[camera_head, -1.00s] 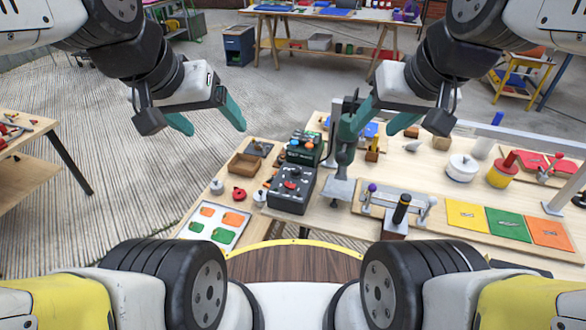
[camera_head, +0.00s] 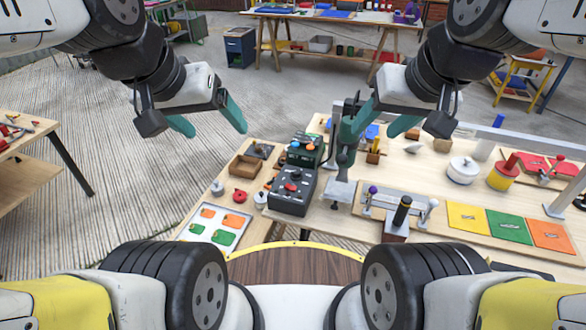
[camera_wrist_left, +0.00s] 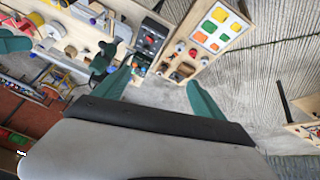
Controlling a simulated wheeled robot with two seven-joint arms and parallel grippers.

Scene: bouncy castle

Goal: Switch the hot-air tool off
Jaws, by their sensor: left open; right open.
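Two control boxes stand on the workbench: a dark one with a red knob (camera_head: 292,190) and, behind it, a dark green one with orange and blue knobs (camera_head: 304,151). I cannot tell which part is the hot-air tool or its switch. A green upright device on a grey base (camera_head: 340,190) stands right of the boxes. My left gripper (camera_head: 212,122) is open and empty, above and left of the boxes. In the left wrist view its fingers (camera_wrist_left: 160,93) are spread, with the red-knobbed box (camera_wrist_left: 151,40) beyond them. My right gripper (camera_head: 383,122) is open above the bench, overlapping the green device in view.
A tray of orange and green shapes (camera_head: 217,223) lies at the bench's front left, near an open wooden box (camera_head: 244,166). A black-handled lever (camera_head: 401,212), coloured panels (camera_head: 507,225) and a white pot (camera_head: 462,168) are to the right. Open floor (camera_head: 110,190) lies left.

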